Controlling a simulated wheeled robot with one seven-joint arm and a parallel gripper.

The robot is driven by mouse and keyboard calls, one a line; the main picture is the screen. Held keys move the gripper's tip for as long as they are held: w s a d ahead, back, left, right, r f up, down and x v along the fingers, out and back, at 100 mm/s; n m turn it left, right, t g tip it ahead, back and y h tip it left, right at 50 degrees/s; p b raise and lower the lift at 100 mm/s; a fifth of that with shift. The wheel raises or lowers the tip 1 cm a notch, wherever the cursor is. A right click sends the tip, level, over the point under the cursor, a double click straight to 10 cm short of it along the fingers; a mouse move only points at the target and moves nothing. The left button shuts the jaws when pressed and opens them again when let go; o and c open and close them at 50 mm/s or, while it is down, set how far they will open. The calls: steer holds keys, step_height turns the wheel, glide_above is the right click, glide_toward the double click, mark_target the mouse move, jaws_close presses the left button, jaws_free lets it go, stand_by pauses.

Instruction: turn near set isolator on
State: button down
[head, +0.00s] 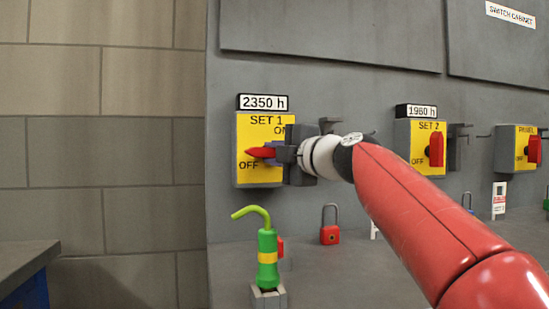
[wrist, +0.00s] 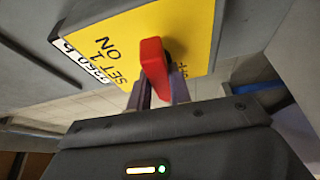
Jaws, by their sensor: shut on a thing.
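The near set isolator is a yellow plate (head: 259,176) marked SET 1, ON and OFF, under a 2350 h counter. Its red handle (head: 261,152) lies about level in the head view, its tip pointing left just above the OFF mark. The ON mark at the upper right is partly covered by my gripper (head: 277,153). In the wrist view the handle (wrist: 153,66) stands out from the yellow plate (wrist: 125,45), and my gripper (wrist: 159,92) has its fingers at the handle's lower end, shut on it. The handle's pivot is mostly hidden.
To the right are the SET 2 isolator (head: 419,158) and another yellow isolator (head: 519,160). Below stand a green device with a hooked top (head: 267,258) and a red padlock (head: 330,235). A table edge (head: 25,252) shows at left.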

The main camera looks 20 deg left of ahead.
steer(key=m+t+b, duration=0.1)
steer(key=m+b, duration=0.1)
steer(key=m+t+b, duration=0.1)
steer(key=m+b, duration=0.2)
steer(key=f+m+t+b, duration=0.1)
steer(key=m+b, duration=0.2)
steer(key=shift+a+y, duration=0.1)
steer(key=shift+y, duration=0.3)
steer(key=m+t+b, duration=0.1)
steer(key=m, duration=0.2)
steer(key=shift+r+m+t, duration=0.1)
steer(key=shift+m+t, duration=0.2)
steer(key=m+t+h, duration=0.1)
steer(key=m, duration=0.2)
steer(key=m+t+h+p, duration=0.1)
steer(key=m, duration=0.1)
steer(key=shift+s+a+r+m, duration=0.1)
steer(key=shift+a+r+m, duration=0.1)
steer(key=shift+m, duration=0.2)
steer(key=m+t+h+p, duration=0.1)
steer(key=m+p, duration=0.1)
steer(key=shift+s+m, duration=0.1)
steer(key=shift+m, duration=0.3)
steer(key=shift+f+m+t+h+p, duration=0.1)
steer(key=shift+m+t+h+p, duration=0.3)
steer(key=shift+m+p, duration=0.35)
steer(key=shift+f+m, duration=0.1)
steer(key=shift+m, duration=0.15)
